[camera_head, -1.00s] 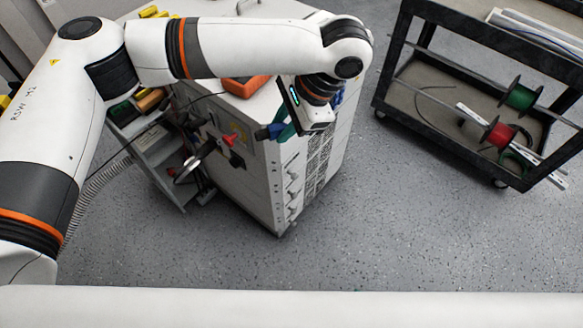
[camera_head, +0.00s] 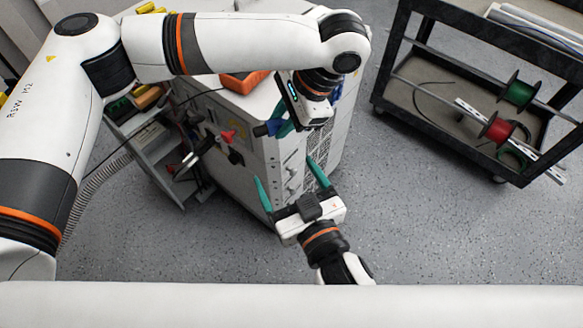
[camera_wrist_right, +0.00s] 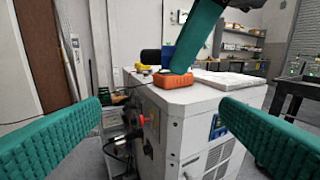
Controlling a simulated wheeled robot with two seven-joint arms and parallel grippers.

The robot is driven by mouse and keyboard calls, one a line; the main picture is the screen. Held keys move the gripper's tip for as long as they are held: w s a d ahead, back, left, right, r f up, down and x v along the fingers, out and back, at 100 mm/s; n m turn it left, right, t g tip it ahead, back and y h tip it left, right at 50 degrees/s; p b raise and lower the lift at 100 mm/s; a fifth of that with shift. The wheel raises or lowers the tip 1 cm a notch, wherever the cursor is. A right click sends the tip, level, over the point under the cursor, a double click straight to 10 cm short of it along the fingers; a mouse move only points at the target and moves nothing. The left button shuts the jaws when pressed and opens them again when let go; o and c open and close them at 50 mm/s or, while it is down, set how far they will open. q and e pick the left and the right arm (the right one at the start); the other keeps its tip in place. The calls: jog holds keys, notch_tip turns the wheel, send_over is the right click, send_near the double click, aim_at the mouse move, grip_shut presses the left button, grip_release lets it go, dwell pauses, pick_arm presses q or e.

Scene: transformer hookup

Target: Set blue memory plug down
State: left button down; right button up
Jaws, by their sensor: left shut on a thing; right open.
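The blue memory plug (camera_head: 262,131) is held in my left gripper (camera_head: 274,128), beside the upper front of the white transformer cabinet (camera_head: 265,170). The gripper's teal fingers are shut on it, and its wrist hides part of the cabinet top. In the right wrist view the plug (camera_wrist_right: 167,55) shows as a blue piece with a dark end, beside a teal finger of my left gripper, above the cabinet top. My right gripper (camera_head: 288,178) is open and empty, lower in the head view, in front of the cabinet. Its two teal fingers frame the right wrist view (camera_wrist_right: 160,120).
An orange box (camera_head: 243,83) lies on the cabinet top. A red connector (camera_head: 228,135) and cables are on the cabinet's front. A grey shelf unit (camera_head: 150,135) stands left. A black cart (camera_head: 450,135) with green and red spools stands right. Open floor lies between.

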aim_at(270, 133)
notch_tip(270, 133, up, 4)
jog(key=shift+t, duration=0.4)
jog(key=x, duration=1.1)
jog(key=shift+c, duration=0.2)
jog(key=shift+a, duration=0.15)
jog(key=c, duration=1)
jog(key=o, duration=1)
jog(key=shift+r, duration=0.1)
jog(key=shift+o, duration=0.2)
jog(key=shift+s, duration=0.1)
